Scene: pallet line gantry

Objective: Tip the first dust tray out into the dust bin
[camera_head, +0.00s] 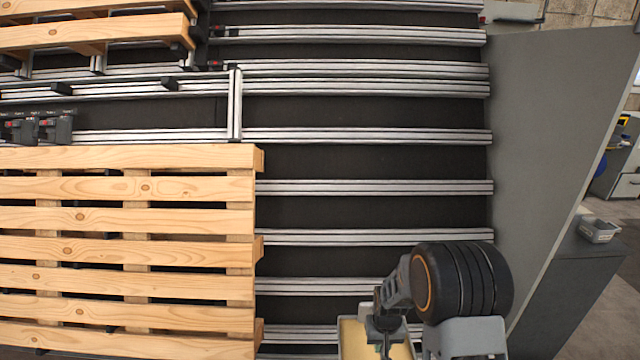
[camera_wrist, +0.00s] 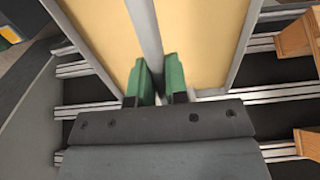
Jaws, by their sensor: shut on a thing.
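My gripper (camera_wrist: 160,82), with green fingers, is shut on the grey middle bar of a dust tray (camera_wrist: 148,30) in the wrist view. The tray shows tan surfaces on both sides of the bar and grey edges. Whether the tan is dust or the tray's floor I cannot tell. In the head view the tray (camera_head: 352,338) shows at the bottom edge, partly hidden by my gripper (camera_head: 384,325) and cut off by the frame. It is held above the rails. I cannot make out the dust bin for certain in either view.
A wooden pallet (camera_head: 130,220) lies left on the metal rails (camera_head: 370,187), with another pallet (camera_head: 90,35) at the upper left. A tall grey panel (camera_head: 550,140) stands to the right. Beyond it a small grey container (camera_head: 600,231) sits on a dark cabinet (camera_head: 570,290).

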